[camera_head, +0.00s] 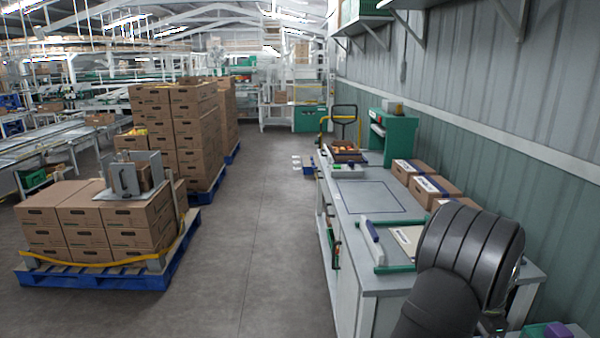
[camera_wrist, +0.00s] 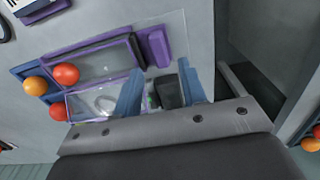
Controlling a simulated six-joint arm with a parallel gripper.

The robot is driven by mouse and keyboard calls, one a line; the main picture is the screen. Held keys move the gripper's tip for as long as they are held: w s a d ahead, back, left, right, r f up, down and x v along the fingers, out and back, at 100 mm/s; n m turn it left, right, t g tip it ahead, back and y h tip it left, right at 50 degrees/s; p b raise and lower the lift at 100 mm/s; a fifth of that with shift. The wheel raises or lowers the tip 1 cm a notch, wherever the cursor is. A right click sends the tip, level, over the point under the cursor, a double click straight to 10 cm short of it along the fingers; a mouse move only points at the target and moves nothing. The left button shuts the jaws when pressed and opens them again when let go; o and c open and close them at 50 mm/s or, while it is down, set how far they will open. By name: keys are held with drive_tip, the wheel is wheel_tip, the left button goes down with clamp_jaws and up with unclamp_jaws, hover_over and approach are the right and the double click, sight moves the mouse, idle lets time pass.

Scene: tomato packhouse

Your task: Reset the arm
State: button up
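My gripper (camera_wrist: 160,68) shows in the wrist view as two blue fingers standing apart, with a gap between them. A dark block (camera_wrist: 168,92) and a small green spot show through the gap, and nothing is seen clamped. The fingers are over a grey surface beside a purple-framed tray (camera_wrist: 98,48) with clear panels. Two red tomatoes (camera_wrist: 66,74) and an orange one (camera_wrist: 35,86) are at the tray's left side. In the head view my black arm fills the lower right and my gripper's fingers cannot be made out.
A long workbench (camera_head: 360,254) runs along the right wall, with cardboard boxes (camera_head: 435,189) at its wall side and a green machine (camera_head: 400,142) at the far end. Stacked cartons (camera_head: 128,212) stand on a blue pallet (camera_head: 160,284) at left. The floor aisle (camera_head: 260,220) is clear.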

drive_tip(key=shift+f, duration=2.25)
drive_tip(key=o, duration=1.4)
drive_tip(key=shift+c, duration=0.2)
drive_tip(key=s+r, duration=0.5)
drive_tip(key=s, duration=0.4)
drive_tip(key=s+d+r, duration=0.1)
drive_tip(key=s+r, duration=0.4)
drive_tip(key=s, duration=0.4)
drive_tip(key=s+r, duration=0.5)
drive_tip(key=s, duration=0.4)
wheel_tip(320, 180, down, 10)
drive_tip(key=shift+r, duration=0.2)
wheel_tip(320, 180, up, 10)
